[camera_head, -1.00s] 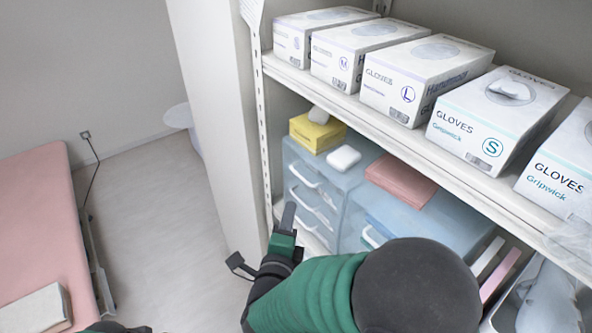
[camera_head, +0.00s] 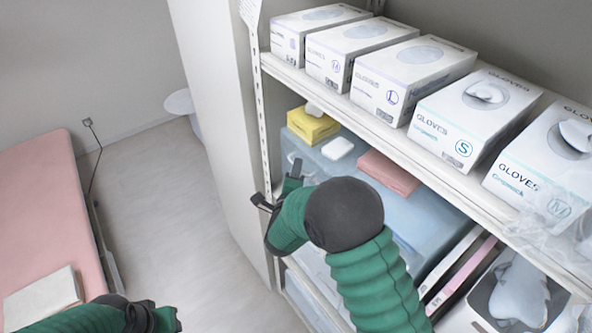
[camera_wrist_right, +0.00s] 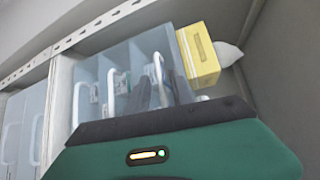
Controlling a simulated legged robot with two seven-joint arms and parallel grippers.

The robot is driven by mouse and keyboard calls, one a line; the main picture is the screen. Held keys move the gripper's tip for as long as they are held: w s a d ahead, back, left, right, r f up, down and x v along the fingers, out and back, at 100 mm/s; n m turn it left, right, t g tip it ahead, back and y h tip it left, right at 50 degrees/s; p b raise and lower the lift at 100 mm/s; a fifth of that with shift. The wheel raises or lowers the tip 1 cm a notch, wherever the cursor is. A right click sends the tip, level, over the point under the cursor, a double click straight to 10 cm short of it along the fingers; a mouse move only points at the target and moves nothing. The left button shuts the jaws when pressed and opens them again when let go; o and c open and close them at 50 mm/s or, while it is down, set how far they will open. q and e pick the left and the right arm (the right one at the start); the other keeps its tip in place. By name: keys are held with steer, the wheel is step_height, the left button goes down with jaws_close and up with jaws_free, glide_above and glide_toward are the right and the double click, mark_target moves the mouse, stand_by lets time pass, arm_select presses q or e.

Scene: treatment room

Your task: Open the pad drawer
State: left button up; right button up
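A translucent blue drawer unit (camera_wrist_right: 125,60) with white loop handles stands on the lower shelf. It appears turned on its side in the right wrist view. No drawer label is readable, so I cannot tell which is the pad drawer; the visible drawers look shut. My right gripper (camera_head: 279,187) is in front of the unit, its fingers apart. In the right wrist view its dark fingers (camera_wrist_right: 162,90) are close to the handle nearest the yellow box (camera_wrist_right: 198,55); contact is unclear. My arm hides much of the front. My left gripper (camera_head: 155,317) is at the bottom left, its fingers unclear.
A yellow box (camera_head: 313,126), a white item (camera_head: 337,148) and a pink pack (camera_head: 389,173) lie on the drawer units. Glove boxes (camera_head: 413,75) line the shelf above. A shelf post (camera_head: 262,130) is beside the right gripper. A pink bed (camera_head: 45,215) stands left; the floor between is clear.

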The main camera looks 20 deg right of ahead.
steer(key=shift+w+f, duration=0.15)
jaws_close()
steer(key=shift+f, duration=0.1)
stand_by(0.9)
